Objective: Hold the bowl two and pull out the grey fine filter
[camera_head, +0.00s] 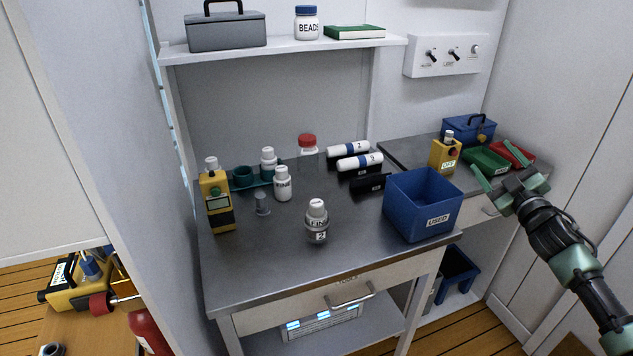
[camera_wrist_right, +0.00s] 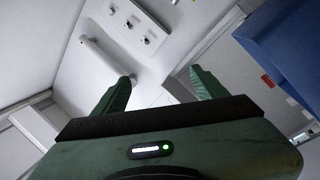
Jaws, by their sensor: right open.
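On the middle of the steel bench stands an upright piece with a white top and a label that reads roughly "FINE" (camera_head: 317,208). Its lower part is a greyish bowl with a "2" label (camera_head: 320,236); the filter seems to sit in this bowl, and how deep it goes I cannot tell. My right gripper (camera_head: 497,163) is open and empty, raised at the right, well apart from the bowl and in front of the side bench. Its two green fingers show spread in the right wrist view (camera_wrist_right: 162,90), with nothing between them. My left gripper is not in view.
A blue bin labelled "USED" (camera_head: 425,203) stands right of the bowl. Behind are white banded cylinders (camera_head: 359,162), a white bottle (camera_head: 283,185) and a small grey cone (camera_head: 262,206). A yellow device (camera_head: 217,200) stands left. The bench front is clear.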

